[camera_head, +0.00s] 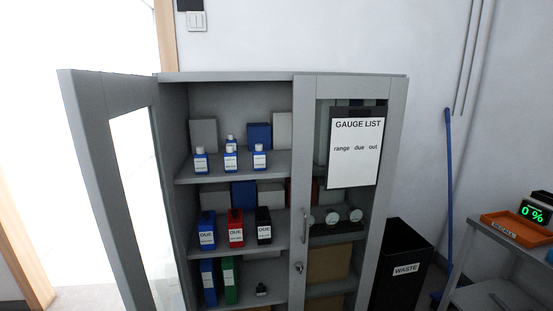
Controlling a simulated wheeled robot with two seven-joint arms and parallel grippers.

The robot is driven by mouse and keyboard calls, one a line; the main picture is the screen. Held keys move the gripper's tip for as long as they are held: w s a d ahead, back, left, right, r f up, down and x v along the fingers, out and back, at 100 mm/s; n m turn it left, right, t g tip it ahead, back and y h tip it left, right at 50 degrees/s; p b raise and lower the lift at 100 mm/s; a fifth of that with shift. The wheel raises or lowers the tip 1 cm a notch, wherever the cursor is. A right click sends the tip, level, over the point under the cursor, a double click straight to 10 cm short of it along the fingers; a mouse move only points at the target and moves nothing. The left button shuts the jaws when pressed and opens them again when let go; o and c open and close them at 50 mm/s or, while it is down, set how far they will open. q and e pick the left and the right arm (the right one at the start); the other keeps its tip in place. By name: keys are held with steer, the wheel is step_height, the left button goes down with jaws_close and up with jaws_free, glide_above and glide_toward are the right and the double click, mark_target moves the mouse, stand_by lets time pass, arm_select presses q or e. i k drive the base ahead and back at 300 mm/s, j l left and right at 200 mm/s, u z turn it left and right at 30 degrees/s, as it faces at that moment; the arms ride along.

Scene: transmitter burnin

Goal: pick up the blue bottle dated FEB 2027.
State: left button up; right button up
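Several small blue bottles with white caps and white labels stand on the upper shelf of a grey cabinet (183,120). One is at the left (201,161), one at the front middle (231,158), one at the right (260,157), and another behind the middle one (230,142). The dates on their labels are too small to read, so I cannot tell which says FEB 2027. Neither of my grippers is in view.
The cabinet's left door (85,150) stands open; the right door (397,130), bearing a gauge list (355,160), is shut. Lower shelves hold holders marked DUE (236,230) and binders. A black waste bin (400,250) and a side table with an orange tray (518,230) stand right.

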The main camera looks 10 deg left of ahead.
mark_target(259, 154)
steer(key=i+l+u, duration=0.2)
steer(key=i+l, duration=0.35)
steer(key=i+l+u, duration=0.25)
steer(key=i+l, duration=0.3)
steer(key=l, duration=0.2)
